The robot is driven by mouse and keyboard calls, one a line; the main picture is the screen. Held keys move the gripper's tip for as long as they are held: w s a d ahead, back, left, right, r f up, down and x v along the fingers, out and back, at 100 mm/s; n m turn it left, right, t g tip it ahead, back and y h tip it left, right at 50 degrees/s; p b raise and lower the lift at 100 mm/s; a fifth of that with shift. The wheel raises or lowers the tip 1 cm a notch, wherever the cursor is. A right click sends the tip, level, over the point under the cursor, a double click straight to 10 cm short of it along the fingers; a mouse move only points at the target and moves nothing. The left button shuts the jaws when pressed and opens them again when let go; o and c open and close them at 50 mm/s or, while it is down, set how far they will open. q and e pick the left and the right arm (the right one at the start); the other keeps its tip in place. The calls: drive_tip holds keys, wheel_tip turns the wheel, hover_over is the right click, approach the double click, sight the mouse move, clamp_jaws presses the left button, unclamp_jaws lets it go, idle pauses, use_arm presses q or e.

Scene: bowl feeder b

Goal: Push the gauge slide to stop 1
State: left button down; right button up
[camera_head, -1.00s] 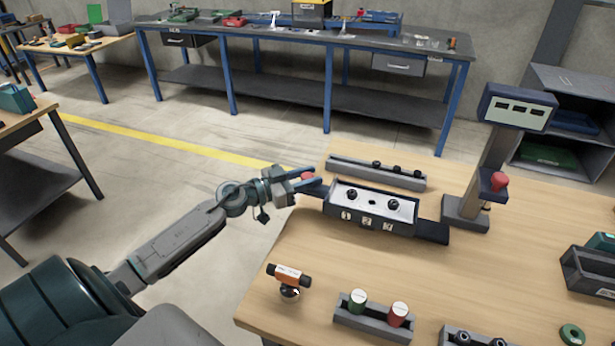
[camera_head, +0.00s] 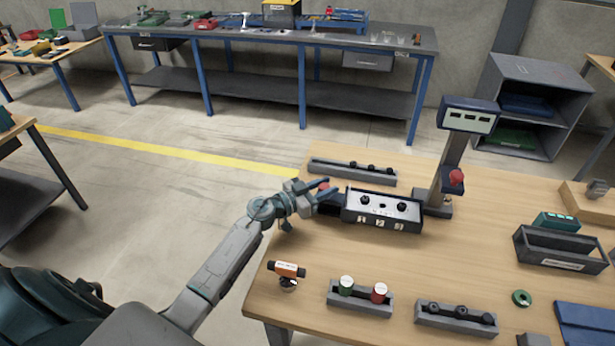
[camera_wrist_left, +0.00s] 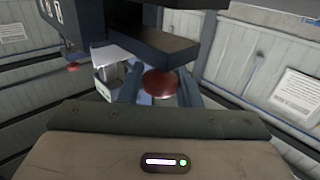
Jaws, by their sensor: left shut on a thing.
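The gauge (camera_head: 383,225) is a dark box with a white top, several black knobs and small number tags on its front. A dark bar (camera_head: 331,204) sticks out from its left end and also shows in the wrist view (camera_wrist_left: 155,45). A red ball knob (camera_head: 323,185) stands at this left end, and it shows large in the wrist view (camera_wrist_left: 160,83). My left gripper (camera_head: 318,191) is shut on the red knob, with a finger on either side of it. The knob hides what lies between the fingertips. My right gripper is not in view.
A post with a display (camera_head: 468,117) and another red knob (camera_head: 456,177) stands close to the gauge's right end. A long grey rack (camera_head: 330,169) lies behind the gauge. An orange-banded part (camera_head: 287,269) and a jar holder (camera_head: 360,302) are in front. Wood between them is clear.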

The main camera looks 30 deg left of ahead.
use_arm(q)
drive_tip(key=shift+w+d, duration=0.15)
drive_tip(key=shift+d, duration=0.4)
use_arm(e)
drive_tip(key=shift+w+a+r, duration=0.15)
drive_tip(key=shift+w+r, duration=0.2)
use_arm(q)
drive_tip(key=c, duration=1.1)
unclamp_jaws()
drive_tip(key=shift+a, duration=0.1)
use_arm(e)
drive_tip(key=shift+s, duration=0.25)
